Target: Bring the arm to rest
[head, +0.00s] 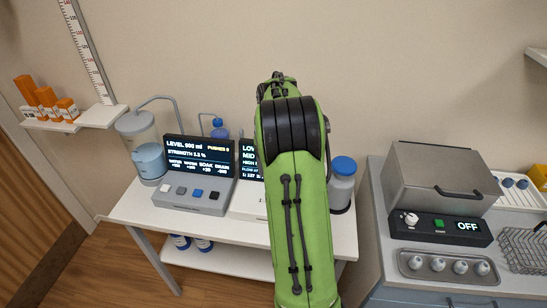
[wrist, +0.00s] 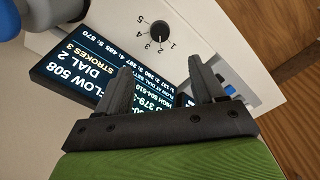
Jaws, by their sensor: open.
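My green arm (head: 295,215) reaches forward over the white table (head: 125,212) in the head view and hides part of what stands there. My gripper shows in the wrist view (wrist: 160,85); its two dark fingers are apart, with nothing between them. Behind the fingers is a dark display (wrist: 75,75) reading FLOW 508, DIAL 2, STROKES 3. A black dial knob (wrist: 159,31) with numbers is on the white panel beyond the fingertips. In the head view my gripper is hidden behind the arm.
A grey console (head: 195,193) with a level screen and a clear tank (head: 150,160) stand left of my arm. A blue-capped bottle (head: 342,182) is close on its right. A grey lidded box (head: 440,178) and a panel reading OFF (head: 440,228) are on the right counter.

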